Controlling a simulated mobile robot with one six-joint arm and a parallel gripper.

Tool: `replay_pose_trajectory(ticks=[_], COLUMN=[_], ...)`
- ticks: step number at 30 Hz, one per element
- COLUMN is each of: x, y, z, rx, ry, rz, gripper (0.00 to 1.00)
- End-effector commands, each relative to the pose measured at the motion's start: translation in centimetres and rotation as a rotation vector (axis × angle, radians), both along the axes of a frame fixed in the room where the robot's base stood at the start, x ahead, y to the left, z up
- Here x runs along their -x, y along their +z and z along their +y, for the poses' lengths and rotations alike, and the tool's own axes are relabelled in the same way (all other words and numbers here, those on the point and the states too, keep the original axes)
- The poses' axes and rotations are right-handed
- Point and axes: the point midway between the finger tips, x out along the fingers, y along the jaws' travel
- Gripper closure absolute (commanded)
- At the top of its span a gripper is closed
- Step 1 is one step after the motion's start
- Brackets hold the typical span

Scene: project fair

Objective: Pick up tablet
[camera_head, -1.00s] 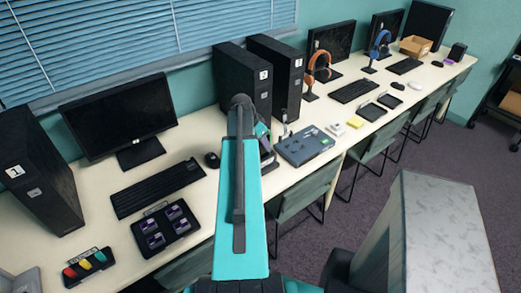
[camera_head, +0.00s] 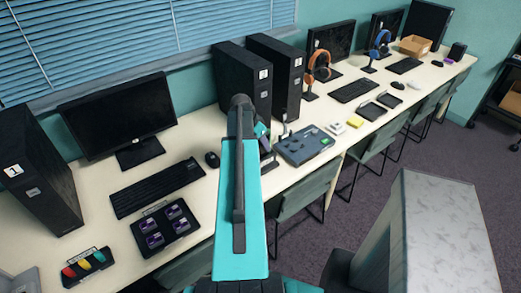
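Two flat dark slabs lie on the long table in the middle distance, a nearer one (camera_head: 371,111) and a farther one (camera_head: 388,100). Either could be a tablet, but they are too small to tell for sure. My teal arm reaches up the middle of the view toward the table, well short of these slabs. My gripper is mostly hidden behind the arm's end, near the second computer tower. Its fingers cannot be made out, nor whether it holds anything.
A flat grey case (camera_head: 305,146) lies right of my arm, with a yellow block (camera_head: 355,123) beyond it. Black towers (camera_head: 243,80), monitors, keyboards (camera_head: 157,188) and headphones (camera_head: 319,66) crowd the table (camera_head: 215,190). Chairs (camera_head: 305,197) line its front edge. Carpet (camera_head: 450,150) is open at right.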

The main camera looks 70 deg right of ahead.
Motion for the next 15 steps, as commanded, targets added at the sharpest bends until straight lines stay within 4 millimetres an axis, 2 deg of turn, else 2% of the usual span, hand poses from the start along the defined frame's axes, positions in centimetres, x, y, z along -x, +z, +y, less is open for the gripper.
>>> replay_pose_trajectory(ticks=[8,12,15], x=[-0.02,-0.03,-0.02], y=[-0.01,0.0,-0.01], z=[0.01,0.01,0.02], rx=[0.0,0.0,0.0], ry=[0.0,0.0,0.0], rz=[0.0,0.0,0.0], gripper=[0.62,0.86,1.0])
